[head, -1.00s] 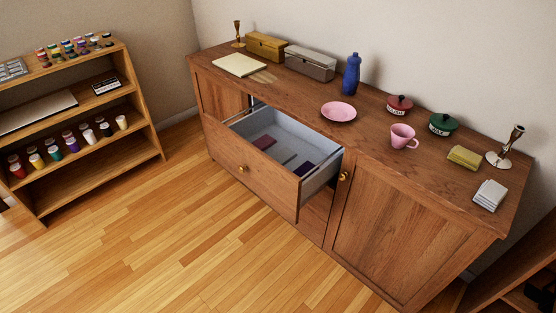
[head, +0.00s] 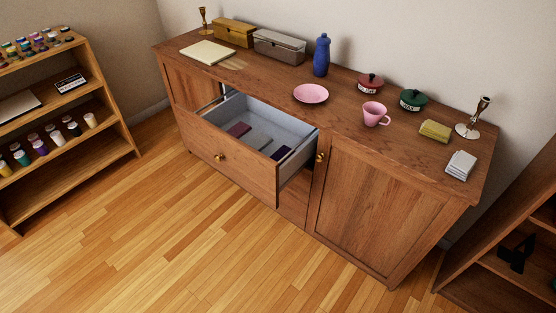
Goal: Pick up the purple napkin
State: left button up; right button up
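The wooden sideboard's drawer (head: 235,168) is pulled open, and its grey inside shows. Three flat folded cloths lie on the drawer floor in a row. The left one is plum purple (head: 239,129), the middle one is grey (head: 258,138), and the right one is dark blue-violet (head: 281,153), partly hidden by the drawer front. The plum one looks most like the purple napkin, but the dark tones make this unsure. Neither of my grippers is in the head view.
Shelves stand left (head: 70,140) and right (head: 490,250). Open wooden floor lies in front.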

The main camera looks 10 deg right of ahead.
aim_at(280, 152)
jog(key=i+j, duration=0.35)
jog(key=i, duration=0.2)
jog(key=i+j, duration=0.3)
jog(key=i, duration=0.25)
